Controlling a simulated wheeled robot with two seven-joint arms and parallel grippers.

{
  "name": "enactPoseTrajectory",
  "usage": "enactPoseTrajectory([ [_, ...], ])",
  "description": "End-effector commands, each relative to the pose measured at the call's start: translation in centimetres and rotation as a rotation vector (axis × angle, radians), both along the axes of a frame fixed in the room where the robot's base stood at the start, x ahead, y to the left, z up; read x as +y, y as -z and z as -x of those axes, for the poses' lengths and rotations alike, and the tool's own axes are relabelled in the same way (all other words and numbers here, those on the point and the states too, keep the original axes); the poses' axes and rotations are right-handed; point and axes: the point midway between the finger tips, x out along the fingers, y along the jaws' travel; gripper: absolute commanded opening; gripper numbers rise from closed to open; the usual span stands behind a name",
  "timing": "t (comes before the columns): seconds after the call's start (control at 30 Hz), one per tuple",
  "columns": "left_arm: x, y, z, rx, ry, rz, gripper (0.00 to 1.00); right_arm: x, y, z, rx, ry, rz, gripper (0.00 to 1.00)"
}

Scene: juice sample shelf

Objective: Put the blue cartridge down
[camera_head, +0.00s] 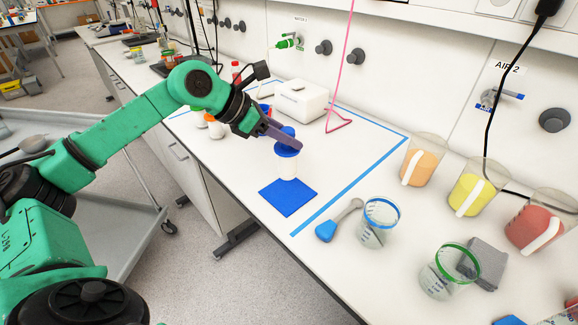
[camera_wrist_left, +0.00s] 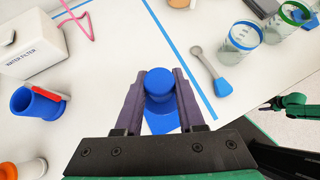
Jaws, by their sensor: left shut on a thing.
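In the left wrist view the round blue top of the cartridge (camera_wrist_left: 159,82) sits between the two dark purple fingers of the left gripper (camera_wrist_left: 160,84). I cannot tell whether the cartridge touches the bench.
A white water filter box (camera_head: 301,101) stands behind. Blue tape (camera_head: 350,185) borders the work area. To the right are a grey scoop (camera_head: 345,216), a blue-rimmed beaker (camera_head: 377,228), a green-rimmed beaker (camera_head: 448,272) and jugs of orange (camera_head: 421,163), yellow (camera_head: 473,192) and red (camera_head: 538,222).

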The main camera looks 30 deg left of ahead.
Motion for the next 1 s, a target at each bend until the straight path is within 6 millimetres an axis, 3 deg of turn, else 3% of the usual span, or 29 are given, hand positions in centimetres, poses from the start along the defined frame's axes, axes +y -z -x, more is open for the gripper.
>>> enactPoseTrajectory([
  [0.3,0.0,5.6,0.0,0.001,0.000,-0.001,0.00,-0.9,0.1,-1.1,-0.017,0.001,0.013,0.50],
  [0.7,0.0,6.6,0.0,-0.004,0.000,0.002,0.00,-1.0,0.6,-1.1,-0.017,0.002,0.013,0.50],
  [0.73,0.0,6.5,0.0,-0.003,0.000,0.001,0.50,-1.1,0.5,-1.1,-0.017,0.002,0.013,0.50],
  [0.77,0.0,6.4,0.0,-0.002,0.000,0.000,0.61,-1.1,0.4,-1.1,-0.017,0.002,0.013,0.50],
  [0.8,0.0,6.4,0.0,-0.002,0.001,0.001,0.68,-1.1,0.4,-1.1,-0.017,0.002,0.013,0.50],
  [1.0,0.0,6.4,0.0,-0.002,0.001,0.001,0.68,-1.0,0.4,-1.1,-0.016,0.002,0.014,0.50],
])
